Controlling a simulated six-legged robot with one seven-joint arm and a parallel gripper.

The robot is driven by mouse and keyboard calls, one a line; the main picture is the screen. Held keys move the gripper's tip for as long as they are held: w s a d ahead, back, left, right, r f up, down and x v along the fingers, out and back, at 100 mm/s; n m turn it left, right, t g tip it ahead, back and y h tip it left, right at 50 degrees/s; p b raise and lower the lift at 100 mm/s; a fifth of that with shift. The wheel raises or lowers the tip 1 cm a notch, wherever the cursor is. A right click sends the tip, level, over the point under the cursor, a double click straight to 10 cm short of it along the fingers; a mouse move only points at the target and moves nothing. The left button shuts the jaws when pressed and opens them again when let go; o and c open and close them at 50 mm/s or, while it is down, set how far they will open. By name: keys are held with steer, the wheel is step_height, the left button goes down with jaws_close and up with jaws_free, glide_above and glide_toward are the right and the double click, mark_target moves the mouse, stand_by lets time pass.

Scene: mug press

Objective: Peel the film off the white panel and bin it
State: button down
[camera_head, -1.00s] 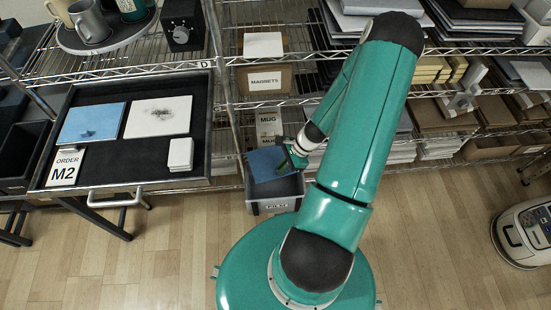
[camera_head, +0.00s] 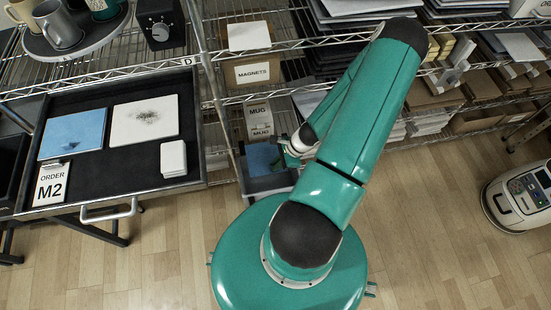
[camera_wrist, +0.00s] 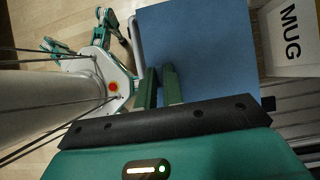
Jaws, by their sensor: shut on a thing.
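My gripper (camera_head: 289,154) is shut on a blue film (camera_head: 262,158) and holds it by one edge at the mouth of a grey bin (camera_head: 268,186) on the floor. In the wrist view the film (camera_wrist: 205,45) spreads flat from between the green fingers (camera_wrist: 160,85). The bin's inside is mostly hidden by the film and my arm. The white panel (camera_head: 125,130), with a dark smudge on its face, lies in the black tray (camera_head: 100,188). A blue-faced panel (camera_head: 72,135) lies left of it.
A small white stack (camera_head: 173,158) and an "ORDER M2" card (camera_head: 50,186) are in the tray. A "MUG" box (camera_head: 258,116) and "MAGNETS" box (camera_head: 252,72) stand on the rack behind the bin. A white floor machine (camera_head: 520,198) is at right. The floor between is clear.

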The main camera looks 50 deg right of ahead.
steer(key=shift+f, duration=0.55)
steer(key=c, duration=1.5)
jaws_free()
steer(key=shift+o, duration=0.2)
steer(key=shift+r, duration=0.1)
steer(key=v, duration=1.3)
steer(key=shift+s+r, duration=0.15)
steer(key=shift+r, duration=0.05)
steer(key=shift+d, duration=0.15)
